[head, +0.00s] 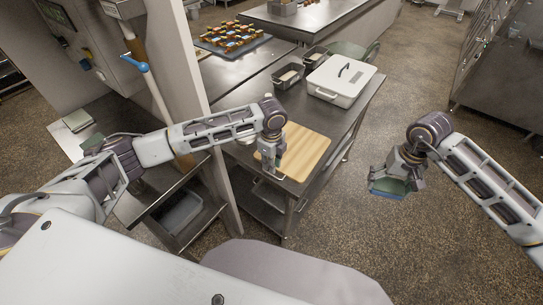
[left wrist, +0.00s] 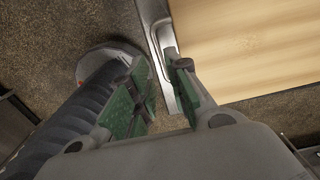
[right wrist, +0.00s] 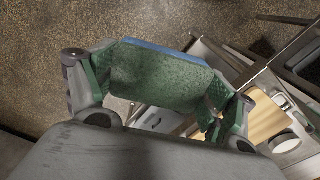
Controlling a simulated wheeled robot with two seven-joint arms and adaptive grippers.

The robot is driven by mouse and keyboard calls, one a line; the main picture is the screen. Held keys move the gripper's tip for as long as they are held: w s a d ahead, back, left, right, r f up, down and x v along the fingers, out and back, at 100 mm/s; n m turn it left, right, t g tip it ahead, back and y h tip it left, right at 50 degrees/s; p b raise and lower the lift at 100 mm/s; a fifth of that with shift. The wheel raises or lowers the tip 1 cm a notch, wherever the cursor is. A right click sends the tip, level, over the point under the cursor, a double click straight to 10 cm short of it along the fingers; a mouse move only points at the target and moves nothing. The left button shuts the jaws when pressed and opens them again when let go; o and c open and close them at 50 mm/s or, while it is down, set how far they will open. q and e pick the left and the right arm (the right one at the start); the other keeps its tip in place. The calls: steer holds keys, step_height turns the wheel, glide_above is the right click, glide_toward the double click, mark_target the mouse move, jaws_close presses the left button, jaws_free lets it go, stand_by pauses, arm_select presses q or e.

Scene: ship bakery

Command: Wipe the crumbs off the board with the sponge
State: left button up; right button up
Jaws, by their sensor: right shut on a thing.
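The light wooden board (head: 308,148) lies on the near part of the steel table. It fills the upper right of the left wrist view (left wrist: 260,45) and shows small in the right wrist view (right wrist: 266,121). My right gripper (head: 391,178) is shut on the sponge (head: 386,188), in the air right of the table. In the right wrist view the sponge (right wrist: 158,78) is green with a blue layer. My left gripper (head: 268,170) is open over the board's near left edge. Its fingers (left wrist: 160,98) are apart, with a metal rail behind them.
A white lidded container (head: 341,82) stands behind the board. Two dark tins (head: 289,76) are beside it. A tray of small baked goods (head: 266,39) lies further back. A pillar (head: 183,60) stands left of the table (head: 252,88). Open floor lies right of the table.

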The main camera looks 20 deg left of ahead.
mark_target(271, 175)
arm_select(q)
steer(key=shift+f+p, duration=0.3)
steer(key=shift+f, duration=2.55)
arm_select(e)
steer(key=shift+r, duration=0.35)
arm_select(q)
jaws_close()
arm_select(e)
steer(key=shift+w, duration=0.1)
steer(key=w+a+f, duration=0.1)
steer(key=w+a, duration=0.4)
steer(key=a, duration=0.5)
steer(key=w+a+f, duration=0.1)
steer(key=w+a, duration=0.4)
steer(key=a, duration=0.6)
steer(key=w+a+f, duration=0.1)
steer(key=w+a, duration=0.4)
steer(key=a, duration=0.5)
steer(key=shift+a+f, duration=0.15)
